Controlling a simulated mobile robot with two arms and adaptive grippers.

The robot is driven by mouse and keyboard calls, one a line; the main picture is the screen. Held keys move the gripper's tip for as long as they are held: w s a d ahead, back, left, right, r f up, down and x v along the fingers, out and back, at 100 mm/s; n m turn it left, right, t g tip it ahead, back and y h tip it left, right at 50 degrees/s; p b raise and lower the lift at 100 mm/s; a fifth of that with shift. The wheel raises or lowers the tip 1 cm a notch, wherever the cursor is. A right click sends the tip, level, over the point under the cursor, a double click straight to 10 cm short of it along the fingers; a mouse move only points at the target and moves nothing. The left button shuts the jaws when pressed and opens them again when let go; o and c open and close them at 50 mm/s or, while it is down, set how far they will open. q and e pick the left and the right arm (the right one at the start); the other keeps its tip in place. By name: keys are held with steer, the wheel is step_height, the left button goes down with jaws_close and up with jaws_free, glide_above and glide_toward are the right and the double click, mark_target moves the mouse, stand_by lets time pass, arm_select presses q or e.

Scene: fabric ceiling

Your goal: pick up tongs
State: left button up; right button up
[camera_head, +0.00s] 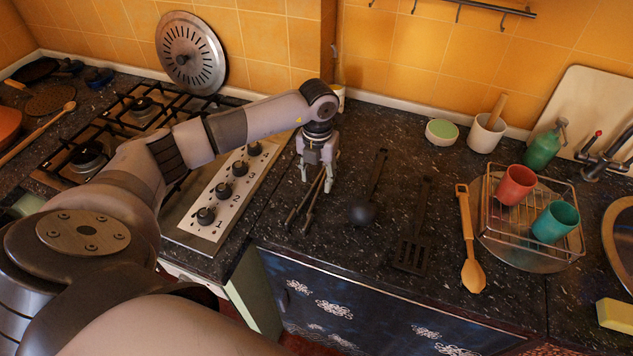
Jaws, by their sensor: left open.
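The dark tongs (304,208) lie on the black speckled counter, to the right of the stove knobs. Their two arms spread toward the counter's front edge. My left gripper (316,184) points down over the far end of the tongs. Its fingers are open, one on each side of that end, which they partly hide. I cannot tell whether the fingers touch the tongs. My right gripper is not in view.
A black ladle (364,210), a black slotted spatula (412,245) and a wooden spoon (470,250) lie right of the tongs. A dish rack (555,250) holds a red and a teal cup. A gas stove (150,120) stands left. Bare counter lies behind the ladle.

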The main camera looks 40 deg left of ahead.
arm_select(q)
steer(key=shift+f, duration=0.85)
steer(key=shift+c, duration=0.3)
jaws_close()
